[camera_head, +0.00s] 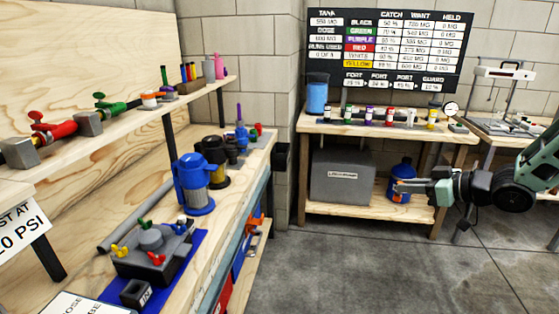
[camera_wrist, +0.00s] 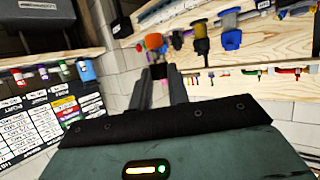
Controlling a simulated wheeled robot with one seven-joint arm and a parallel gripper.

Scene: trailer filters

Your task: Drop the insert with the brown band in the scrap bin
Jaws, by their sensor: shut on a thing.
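My gripper (camera_head: 402,187) is at the right in the head view, level with the lower shelf of the back bench, in front of a blue jug. In the wrist view its two fingers (camera_wrist: 160,82) are close together, with a small dark brownish piece (camera_wrist: 157,71) between their tips. I cannot make out a band on it, so I cannot tell whether it is the insert with the brown band. No container in view is clearly marked as the scrap bin. A black box (camera_head: 280,156) is at the far end of the left bench.
The left bench holds blue (camera_head: 194,184) and black (camera_head: 213,163) housings and a grey block on a blue mat (camera_head: 176,270). The back bench (camera_head: 345,127) carries a row of colour-banded cartridges and a blue container (camera_head: 317,95). Open floor (camera_head: 350,262) lies between the benches.

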